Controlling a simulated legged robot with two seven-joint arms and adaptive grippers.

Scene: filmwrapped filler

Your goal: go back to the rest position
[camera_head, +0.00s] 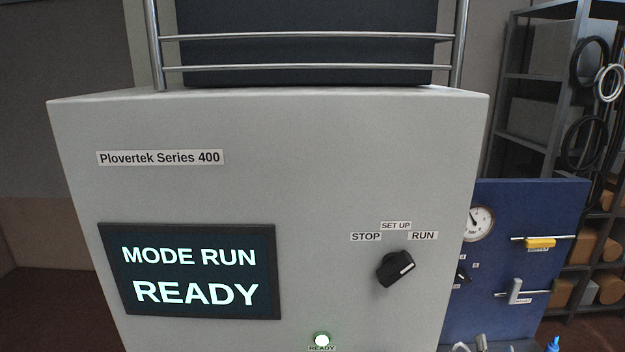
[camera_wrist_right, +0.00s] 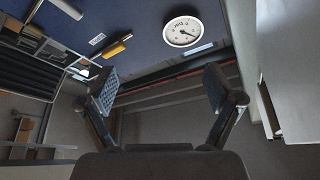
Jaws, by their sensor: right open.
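The machine cabinet (camera_head: 290,150) fills the middle of the head view. Its screen (camera_head: 190,272) reads MODE RUN, READY. Its black selector knob (camera_head: 395,268) has its white mark toward RUN, and the green READY lamp (camera_head: 321,340) is lit. My right gripper (camera_wrist_right: 160,88) is open and empty in the right wrist view, its padded fingers wide apart. It is apart from the knob. In the head view, only small grey parts show at the bottom edge right of the cabinet; I cannot tell the jaws there. My left gripper is not in view.
A blue panel (camera_head: 570,210) stands right of the cabinet with a round gauge (camera_head: 477,223), a yellow handle (camera_head: 540,243) and a grey handle (camera_head: 515,291). The gauge also shows in the right wrist view (camera_wrist_right: 184,32). Shelving (camera_head: 515,75) with boxes and coiled hoses stands behind.

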